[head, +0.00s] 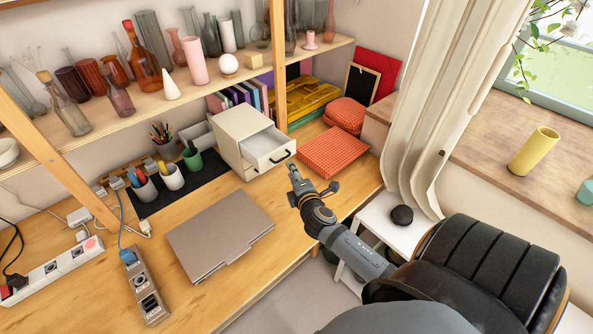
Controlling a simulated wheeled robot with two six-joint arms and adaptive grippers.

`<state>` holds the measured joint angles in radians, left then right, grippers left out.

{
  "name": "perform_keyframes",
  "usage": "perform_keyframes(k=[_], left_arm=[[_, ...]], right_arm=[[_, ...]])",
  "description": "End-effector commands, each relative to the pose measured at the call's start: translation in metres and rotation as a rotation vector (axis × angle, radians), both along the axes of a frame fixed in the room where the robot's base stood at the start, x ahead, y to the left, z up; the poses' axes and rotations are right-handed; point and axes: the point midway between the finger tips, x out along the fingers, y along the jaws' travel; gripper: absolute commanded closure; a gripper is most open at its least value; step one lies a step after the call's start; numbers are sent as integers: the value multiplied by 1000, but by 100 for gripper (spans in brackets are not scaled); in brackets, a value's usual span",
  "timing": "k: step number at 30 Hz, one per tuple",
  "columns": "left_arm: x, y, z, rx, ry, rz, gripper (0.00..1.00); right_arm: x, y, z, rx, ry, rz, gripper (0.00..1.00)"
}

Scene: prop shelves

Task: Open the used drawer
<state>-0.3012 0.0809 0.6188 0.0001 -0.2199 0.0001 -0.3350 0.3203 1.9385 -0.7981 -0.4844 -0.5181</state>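A small cream drawer unit (238,127) stands on the wooden desk, in the middle of the head view. Its drawer (264,142) is pulled out toward the right front, and its pale inside shows, looking empty. A dark handle (284,157) is on the drawer front. My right gripper (292,170) is just below and in front of that handle, close to it. I cannot tell whether it touches the handle, and the fingers are too small to tell open from shut. My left gripper is not in view.
A grey closed laptop (220,234) lies left of my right arm. A red checked box (332,152) lies right of the drawer. Cups (173,177) with pens stand on a black mat at left. A shelf (140,102) with glassware hangs above. Power strips (146,285) lie at front left.

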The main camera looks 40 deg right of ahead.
Motion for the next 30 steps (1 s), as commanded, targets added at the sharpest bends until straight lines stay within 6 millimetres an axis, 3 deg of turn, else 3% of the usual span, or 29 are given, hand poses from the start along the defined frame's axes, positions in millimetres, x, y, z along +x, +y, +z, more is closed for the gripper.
perform_keyframes(k=[3,9,26,30], left_arm=[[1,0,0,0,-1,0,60],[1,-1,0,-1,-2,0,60],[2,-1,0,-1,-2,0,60],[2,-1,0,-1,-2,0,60]], right_arm=[[-25,8,5,1,1,1,69],[-45,15,10,0,-1,0,69],[-47,15,10,2,-2,-1,69],[-60,9,5,175,18,-122,69]])
